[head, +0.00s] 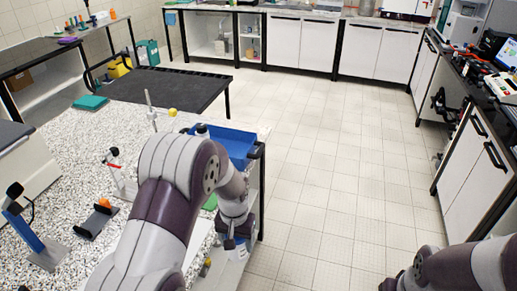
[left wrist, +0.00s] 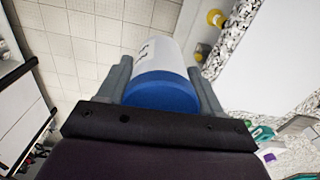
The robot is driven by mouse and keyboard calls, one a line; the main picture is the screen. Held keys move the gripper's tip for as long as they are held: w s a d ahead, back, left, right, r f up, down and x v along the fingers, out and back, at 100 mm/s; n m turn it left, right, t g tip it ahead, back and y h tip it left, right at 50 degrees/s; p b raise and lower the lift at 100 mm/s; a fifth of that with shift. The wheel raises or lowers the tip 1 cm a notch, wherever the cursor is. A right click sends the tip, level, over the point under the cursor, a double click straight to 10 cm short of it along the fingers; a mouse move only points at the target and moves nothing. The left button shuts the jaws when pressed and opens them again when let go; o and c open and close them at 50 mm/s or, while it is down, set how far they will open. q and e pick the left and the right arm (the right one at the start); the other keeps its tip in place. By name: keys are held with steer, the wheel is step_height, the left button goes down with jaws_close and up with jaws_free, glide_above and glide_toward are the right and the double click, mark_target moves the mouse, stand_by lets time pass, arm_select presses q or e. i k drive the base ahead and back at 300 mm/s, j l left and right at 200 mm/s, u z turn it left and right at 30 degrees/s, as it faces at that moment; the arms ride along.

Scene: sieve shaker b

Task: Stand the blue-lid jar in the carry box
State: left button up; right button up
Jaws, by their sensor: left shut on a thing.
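My left gripper (head: 236,232) points down just off the right edge of the speckled table in the head view. In the left wrist view the left gripper (left wrist: 162,82) is shut on the blue-lid jar (left wrist: 160,90), one finger on each side. The jar has a white body with dark print, and its blue lid is nearest the wrist. In the head view the jar is mostly hidden by my gripper. A blue open box (head: 238,146), which looks like the carry box, stands at the table's far right corner, beyond my left gripper. My right gripper is out of view.
The speckled table (head: 70,160) holds a blue stand (head: 38,240), a dark cradle with an orange part (head: 97,220), a thin rod stand (head: 151,108) and a teal item (head: 91,102). The tiled floor (head: 330,170) is clear. Counters line the back and right.

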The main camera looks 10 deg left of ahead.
mark_target(234, 154)
steer(key=i+l+z, duration=0.2)
steer(key=i, duration=1.05)
steer(key=i+l+z, duration=0.15)
steer(key=i, duration=1.1)
